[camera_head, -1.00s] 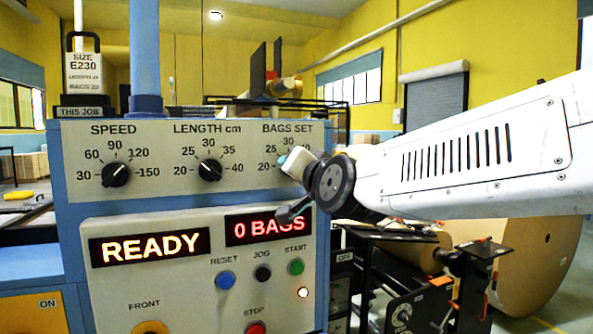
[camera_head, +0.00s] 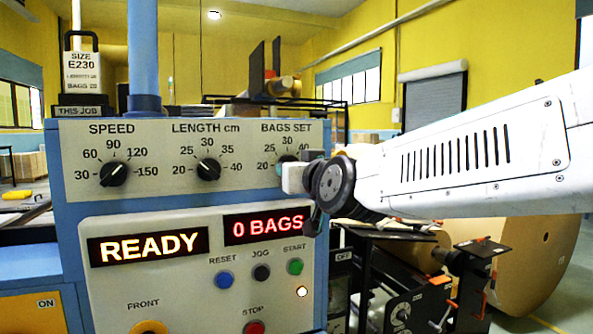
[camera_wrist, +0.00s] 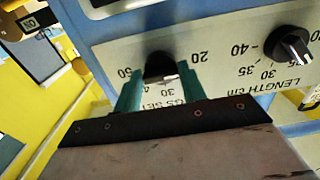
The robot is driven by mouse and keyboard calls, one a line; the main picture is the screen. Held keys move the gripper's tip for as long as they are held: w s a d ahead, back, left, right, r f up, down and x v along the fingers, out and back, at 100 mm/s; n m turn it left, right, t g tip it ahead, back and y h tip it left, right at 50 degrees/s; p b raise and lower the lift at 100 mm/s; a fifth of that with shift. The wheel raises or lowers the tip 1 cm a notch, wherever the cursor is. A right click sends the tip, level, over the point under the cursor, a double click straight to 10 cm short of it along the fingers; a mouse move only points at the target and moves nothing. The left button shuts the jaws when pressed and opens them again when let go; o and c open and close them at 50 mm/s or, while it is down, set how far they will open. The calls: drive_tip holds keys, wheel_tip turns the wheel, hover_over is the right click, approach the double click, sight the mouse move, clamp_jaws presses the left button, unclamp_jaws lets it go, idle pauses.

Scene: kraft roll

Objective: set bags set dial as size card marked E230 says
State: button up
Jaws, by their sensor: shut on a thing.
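The size card (camera_head: 82,68) marked E230 stands upright at the upper left in the head view, above a THIS JOB label. Its lower lines, LENGTH and BAGS, are small; the bags figure looks like 20 but is blurred. The BAGS SET dial is mostly hidden behind my gripper (camera_head: 284,168) in the head view. In the wrist view the black dial knob (camera_wrist: 160,66) sits between the green fingertips of my gripper (camera_wrist: 160,90), which is shut on it. The 20 mark shows beside it.
The displays read READY (camera_head: 150,247) and 0 BAGS (camera_head: 264,229). RESET (camera_head: 224,280), JOG (camera_head: 261,272) and START (camera_head: 295,267) buttons sit below my gripper.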

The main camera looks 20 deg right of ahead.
drive_tip(key=shift+f, duration=0.1)
idle(0.3)
drive_tip(key=o, duration=1)
drive_tip(key=shift+s, duration=3.9)
